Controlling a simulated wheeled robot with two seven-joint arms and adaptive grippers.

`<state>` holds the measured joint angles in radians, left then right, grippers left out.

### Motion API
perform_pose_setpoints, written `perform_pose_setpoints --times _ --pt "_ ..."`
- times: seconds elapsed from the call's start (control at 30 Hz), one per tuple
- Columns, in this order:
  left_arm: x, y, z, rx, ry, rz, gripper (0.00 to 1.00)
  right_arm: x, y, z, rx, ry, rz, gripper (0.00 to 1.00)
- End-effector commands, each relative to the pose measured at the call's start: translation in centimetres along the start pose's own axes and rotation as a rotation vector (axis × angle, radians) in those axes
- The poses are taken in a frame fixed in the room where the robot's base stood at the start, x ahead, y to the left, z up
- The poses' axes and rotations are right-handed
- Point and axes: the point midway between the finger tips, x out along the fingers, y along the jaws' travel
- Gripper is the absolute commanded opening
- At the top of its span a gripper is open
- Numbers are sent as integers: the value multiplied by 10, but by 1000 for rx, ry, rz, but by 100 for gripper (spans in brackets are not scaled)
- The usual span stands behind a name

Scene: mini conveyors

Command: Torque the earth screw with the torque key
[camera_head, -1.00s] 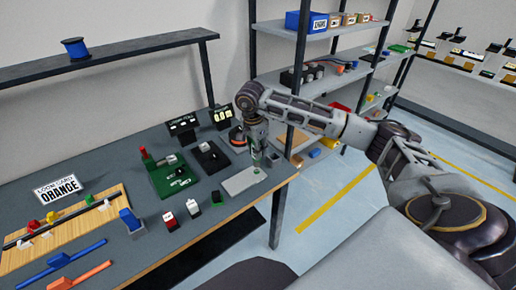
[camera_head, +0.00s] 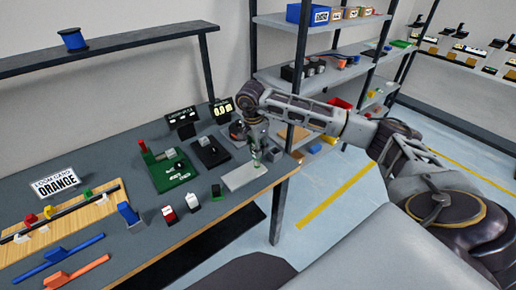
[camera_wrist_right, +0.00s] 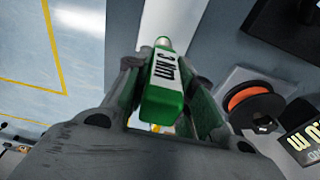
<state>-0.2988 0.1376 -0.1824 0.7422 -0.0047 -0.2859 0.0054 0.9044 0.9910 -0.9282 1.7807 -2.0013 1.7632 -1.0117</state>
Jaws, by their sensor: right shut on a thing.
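My right gripper (camera_head: 257,157) is shut on the green torque key (camera_wrist_right: 165,85) and holds it over the far right end of a pale grey plate (camera_head: 240,178) near the bench's right edge. In the right wrist view the key's body carries a white label with black "Nm" lettering, and its metal tip (camera_wrist_right: 163,43) extends past the fingers. The right gripper (camera_wrist_right: 165,75) covers both sides of the key. I cannot make out the earth screw, and whether the tip touches anything cannot be told. My left gripper is not in view.
A digital display (camera_head: 222,108) and a dark sign (camera_head: 181,115) stand behind. A green fixture (camera_head: 172,176) and a black fixture (camera_head: 209,152) lie left of the plate. An orange spool (camera_wrist_right: 252,104) lies nearby.

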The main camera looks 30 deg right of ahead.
Motion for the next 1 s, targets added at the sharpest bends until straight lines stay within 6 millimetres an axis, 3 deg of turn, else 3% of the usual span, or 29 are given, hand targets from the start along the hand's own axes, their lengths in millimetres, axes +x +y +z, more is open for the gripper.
perform_pose_setpoints --times 0.37,1.0 --pt "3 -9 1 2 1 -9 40 0 0 0 -43 0 -7 0" --pt "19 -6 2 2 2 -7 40 0 -2 0 -424 1 -53 0"
